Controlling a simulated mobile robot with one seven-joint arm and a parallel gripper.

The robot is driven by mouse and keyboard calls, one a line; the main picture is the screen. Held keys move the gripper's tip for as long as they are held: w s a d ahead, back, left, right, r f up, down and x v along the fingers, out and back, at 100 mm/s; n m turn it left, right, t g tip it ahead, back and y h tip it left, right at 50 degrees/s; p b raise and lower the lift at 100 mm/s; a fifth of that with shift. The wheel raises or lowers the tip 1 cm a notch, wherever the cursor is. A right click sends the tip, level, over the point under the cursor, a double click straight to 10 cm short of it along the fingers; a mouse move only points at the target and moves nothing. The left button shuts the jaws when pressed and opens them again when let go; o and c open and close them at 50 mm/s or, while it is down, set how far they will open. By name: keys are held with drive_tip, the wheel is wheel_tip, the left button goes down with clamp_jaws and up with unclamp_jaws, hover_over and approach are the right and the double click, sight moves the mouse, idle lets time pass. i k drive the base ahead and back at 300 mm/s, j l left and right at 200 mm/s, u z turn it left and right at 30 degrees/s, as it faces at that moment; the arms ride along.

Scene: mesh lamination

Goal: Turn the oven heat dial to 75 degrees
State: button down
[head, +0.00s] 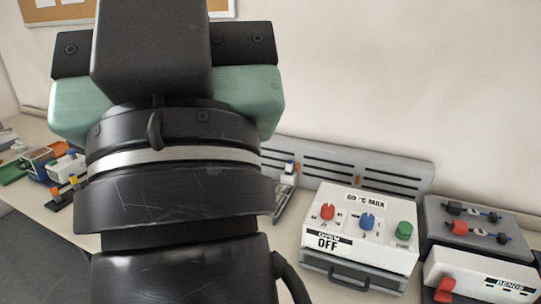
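The oven (345,268) is a white-topped box with a grey handle at its front, standing on the bench at the right of the head view. Its face carries a red knob (328,211), a blue knob (366,221) and a green button (404,231). The red knob has small marks around it, too small to read, so its setting is unclear. The front display reads OFF, and a label on top ends in "°C MAX". My gripper (248,95) shows only as its teal and black body, large at the left. Its fingers are hidden, and it appears apart from the oven.
A grey slotted rack (385,172) stands behind the oven. A grey unit with red-black and blue parts (470,222) and a white unit labelled BENDS (500,275) stand to its right. Small devices (60,168) sit at the far left. My arm hides the middle bench.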

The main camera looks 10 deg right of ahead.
sight(327, 210)
drive_tip(key=i+l+u, duration=0.25)
drive_tip(key=i+l, duration=0.25)
drive_tip(key=i+l+u, duration=0.25)
drive_tip(key=i+l, duration=0.25)
